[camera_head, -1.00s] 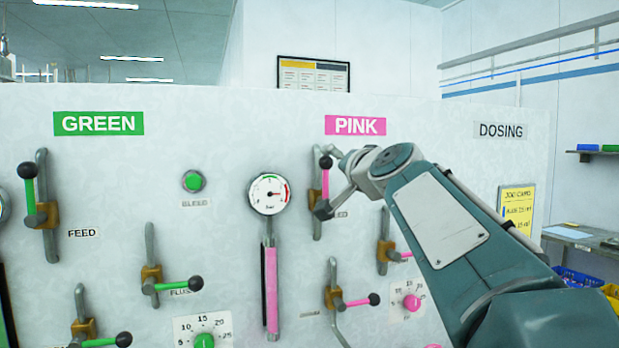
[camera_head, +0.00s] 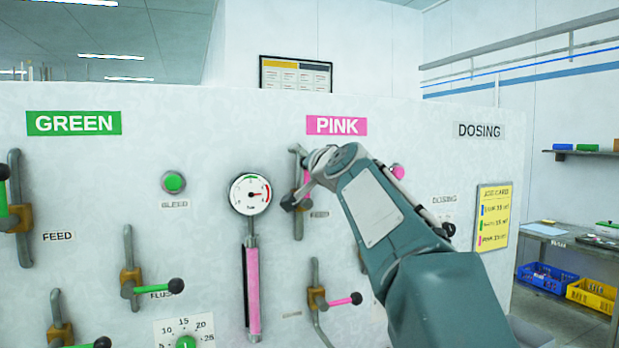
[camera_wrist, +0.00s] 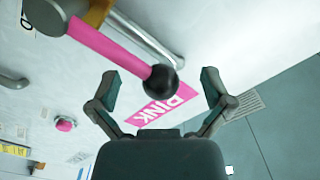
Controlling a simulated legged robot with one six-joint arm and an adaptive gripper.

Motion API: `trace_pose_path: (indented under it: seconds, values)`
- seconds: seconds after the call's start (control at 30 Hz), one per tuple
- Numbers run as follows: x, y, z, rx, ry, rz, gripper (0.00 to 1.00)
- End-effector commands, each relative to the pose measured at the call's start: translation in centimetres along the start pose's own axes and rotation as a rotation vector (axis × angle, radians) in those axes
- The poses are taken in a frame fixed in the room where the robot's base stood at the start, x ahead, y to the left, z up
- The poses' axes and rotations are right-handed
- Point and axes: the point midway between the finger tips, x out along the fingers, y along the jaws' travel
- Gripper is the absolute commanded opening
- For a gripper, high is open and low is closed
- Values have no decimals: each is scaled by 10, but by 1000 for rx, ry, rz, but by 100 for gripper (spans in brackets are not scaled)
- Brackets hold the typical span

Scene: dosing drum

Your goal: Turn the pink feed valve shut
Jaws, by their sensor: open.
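The pink feed valve sits on the white panel below the PINK label (camera_head: 336,125). In the head view its upright pipe (camera_head: 298,228) shows, while my arm hides much of the lever. In the wrist view its pink lever (camera_wrist: 108,48) ends in a black ball knob (camera_wrist: 160,82). The brass body shows at that view's top edge. My gripper (camera_wrist: 160,90) is open, one finger on each side of the knob, with a visible gap to both. In the head view my gripper (camera_head: 297,182) is at the valve.
A gauge (camera_head: 250,194) with a pink tube is left of the valve. Another pink-handled valve (camera_head: 343,300) is below it. Green valves, such as the flush lever (camera_head: 155,287), are further left. A job card (camera_head: 493,218) hangs at right, near blue and yellow crates (camera_head: 592,294).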

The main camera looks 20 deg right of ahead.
Motion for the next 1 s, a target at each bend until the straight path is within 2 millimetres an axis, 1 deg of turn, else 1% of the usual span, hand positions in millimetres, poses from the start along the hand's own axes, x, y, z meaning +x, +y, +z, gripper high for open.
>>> trace_pose_path:
  seconds: [0.2,0.43,0.6,1.0]
  values:
    - [0,1,0,0,0,0,100]
    - [0,10,0,1,0,2,100]
    - [0,12,-1,0,0,1,100]
    - [0,30,-13,1,-1,3,100]
